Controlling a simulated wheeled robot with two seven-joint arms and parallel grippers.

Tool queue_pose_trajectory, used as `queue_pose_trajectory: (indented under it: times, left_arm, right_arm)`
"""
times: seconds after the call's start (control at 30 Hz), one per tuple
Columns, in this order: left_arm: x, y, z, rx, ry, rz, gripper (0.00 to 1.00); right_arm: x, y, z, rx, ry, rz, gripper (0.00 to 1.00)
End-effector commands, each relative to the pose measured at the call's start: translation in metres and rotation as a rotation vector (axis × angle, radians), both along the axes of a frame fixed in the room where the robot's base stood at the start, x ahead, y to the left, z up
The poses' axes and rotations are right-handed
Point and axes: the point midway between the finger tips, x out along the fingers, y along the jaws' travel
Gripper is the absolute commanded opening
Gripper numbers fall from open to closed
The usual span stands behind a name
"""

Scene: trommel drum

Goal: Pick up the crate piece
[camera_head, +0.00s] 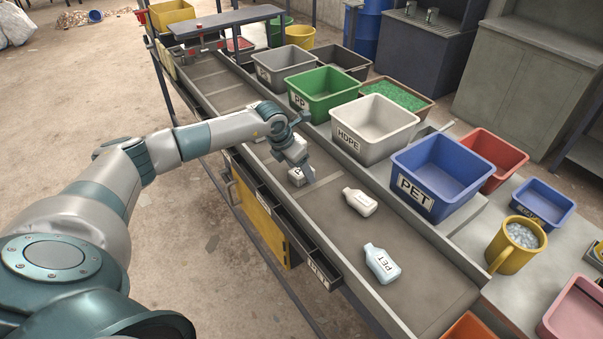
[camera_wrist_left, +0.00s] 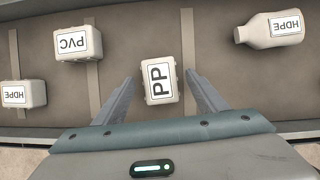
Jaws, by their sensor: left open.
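A small white block labelled PP (camera_wrist_left: 159,82), most likely the crate piece, lies on the grey conveyor belt. In the head view this block (camera_head: 296,177) is partly hidden by my left gripper (camera_head: 303,168). My left gripper is open, one finger on each side of the block in the left wrist view, with a narrow gap showing along both sides. Whether the fingers are down at the block's height is hard to tell. My right gripper does not show.
A PVC block (camera_wrist_left: 78,42) and an HDPE block (camera_wrist_left: 22,94) lie left in the wrist view, an HDPE bottle (camera_wrist_left: 270,29) right. A PET bottle (camera_head: 381,263) lies nearer on the belt. Labelled bins, such as green PP (camera_head: 323,105) and blue PET (camera_head: 435,205), line its far side.

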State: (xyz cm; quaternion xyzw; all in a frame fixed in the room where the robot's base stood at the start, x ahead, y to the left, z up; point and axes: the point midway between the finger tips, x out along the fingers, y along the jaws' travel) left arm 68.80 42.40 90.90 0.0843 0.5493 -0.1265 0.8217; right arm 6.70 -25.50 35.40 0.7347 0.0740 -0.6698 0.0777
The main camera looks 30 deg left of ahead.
Motion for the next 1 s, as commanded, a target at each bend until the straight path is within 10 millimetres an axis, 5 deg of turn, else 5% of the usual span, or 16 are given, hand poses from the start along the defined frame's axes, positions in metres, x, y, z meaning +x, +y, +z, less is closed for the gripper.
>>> queue_pose_trajectory:
  times: [0.3, 0.5, 1.0]
  left_arm:
    - [0.0, 0.0001, 0.0004, 0.0, 0.0, 0.0, 0.66]
    - [0.0001, 0.0002, 0.0005, 0.0, 0.0, 0.0, 0.21]
    - [0.0009, 0.0007, 0.0096, 0.001, -0.003, 0.001, 0.21]
  right_arm:
    - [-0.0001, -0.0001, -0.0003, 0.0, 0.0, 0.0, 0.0]
    - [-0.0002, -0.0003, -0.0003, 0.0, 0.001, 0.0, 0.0]
    - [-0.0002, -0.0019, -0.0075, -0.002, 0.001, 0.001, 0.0]
